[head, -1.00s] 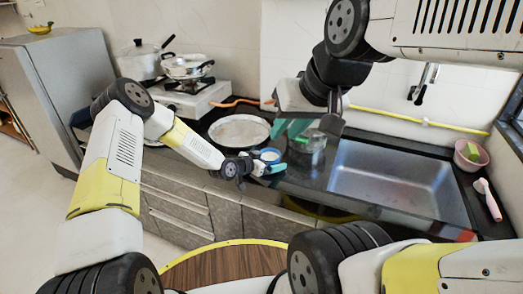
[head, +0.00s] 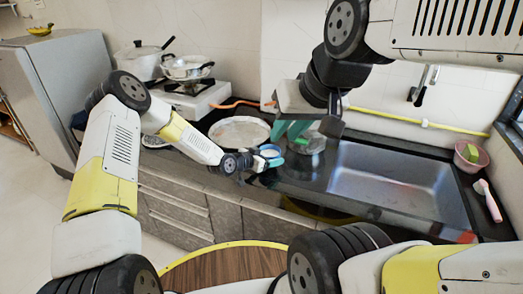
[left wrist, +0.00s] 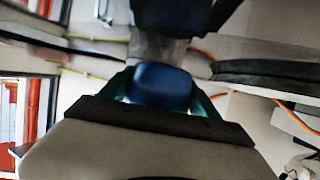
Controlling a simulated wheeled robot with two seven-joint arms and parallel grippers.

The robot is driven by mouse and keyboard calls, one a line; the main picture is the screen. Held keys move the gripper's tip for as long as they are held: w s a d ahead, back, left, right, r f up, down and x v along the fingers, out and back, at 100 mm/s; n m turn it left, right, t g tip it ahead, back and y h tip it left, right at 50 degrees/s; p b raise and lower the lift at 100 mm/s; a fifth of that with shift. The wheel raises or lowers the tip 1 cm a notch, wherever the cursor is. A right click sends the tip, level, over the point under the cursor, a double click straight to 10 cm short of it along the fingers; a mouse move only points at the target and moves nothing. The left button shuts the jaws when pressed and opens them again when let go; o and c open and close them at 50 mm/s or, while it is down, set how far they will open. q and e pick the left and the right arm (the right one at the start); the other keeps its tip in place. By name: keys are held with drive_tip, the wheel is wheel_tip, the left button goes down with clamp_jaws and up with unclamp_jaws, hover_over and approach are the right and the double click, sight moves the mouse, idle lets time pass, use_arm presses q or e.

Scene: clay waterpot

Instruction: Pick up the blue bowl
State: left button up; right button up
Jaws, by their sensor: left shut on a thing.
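The small blue bowl (head: 270,152) has a pale inside and is near the counter's front edge, left of the sink, in the head view. My left gripper (head: 265,161) is shut on it. In the left wrist view the bowl (left wrist: 160,84) is a dark blue shape between the two teal fingers of my left gripper (left wrist: 163,96). I cannot tell the exact gap between bowl and counter. My right gripper (head: 288,129) hangs above and behind the bowl, its teal fingers apart and empty.
A clear container (head: 312,143) stands close to my right gripper. The sink (head: 395,184) is to the right, with a pink bowl (head: 470,155) beyond it. Pots (head: 187,68) stand on the stove at the back.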

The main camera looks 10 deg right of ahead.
use_arm(q)
drive_tip(key=s+a+r, duration=0.2)
drive_tip(key=s+a, duration=0.8)
drive_tip(key=s, duration=0.2)
drive_tip(key=shift+s+r, duration=0.15)
drive_tip(key=shift+r, duration=0.15)
drive_tip(key=shift+a, duration=0.1)
